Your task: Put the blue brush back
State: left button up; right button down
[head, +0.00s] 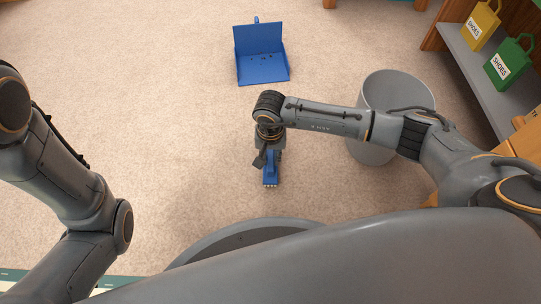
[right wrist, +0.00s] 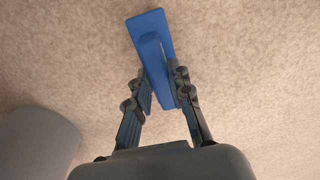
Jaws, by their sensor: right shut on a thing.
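The blue brush (head: 270,174) is in my right gripper (head: 267,158), over the carpet in the middle of the head view. In the right wrist view the brush (right wrist: 149,28) runs up and away from between the two fingers of the right gripper (right wrist: 161,82), which are shut on it. I cannot tell whether the brush touches the floor. My left arm shows at the left of the head view, but its gripper is out of view.
A blue dustpan (head: 263,72) with dark bits in it lies on the carpet beyond the brush. A grey bin (head: 372,152) stands to the right, under my right arm. Carpet at left is clear.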

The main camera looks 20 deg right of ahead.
jog(key=shift+f, duration=0.2)
dwell(0.6)
jog(key=c, duration=1.1)
grip_release()
jog(key=shift+c, duration=0.2)
